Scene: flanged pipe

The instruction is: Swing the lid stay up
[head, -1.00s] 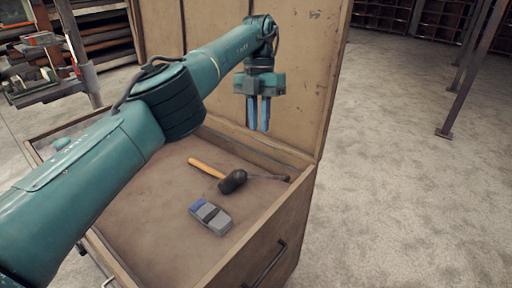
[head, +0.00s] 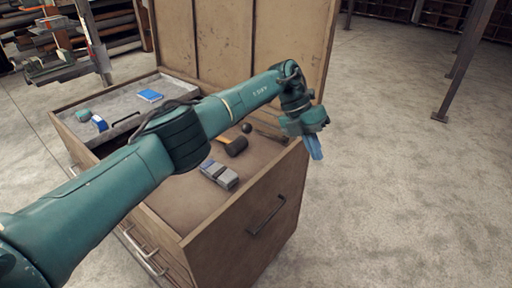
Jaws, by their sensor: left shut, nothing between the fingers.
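A wooden chest (head: 240,225) stands with its lid (head: 205,40) raised at the back. The lid stay looks to be the thin dark rod (head: 271,136) lying low inside, near the chest's right back corner; a dark ball (head: 246,127) shows close to its left end. Whether the ball joins the rod is unclear, and my arm covers part of this area. My left gripper (head: 315,148) is shut and empty, pointing down just right of the chest's right back corner, apart from the rod. My right gripper is out of view.
A mallet (head: 236,146) and a grey-blue block-like tool (head: 219,174) lie on the chest floor. A grey tray (head: 130,117) at the chest's left holds a blue box (head: 150,95).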

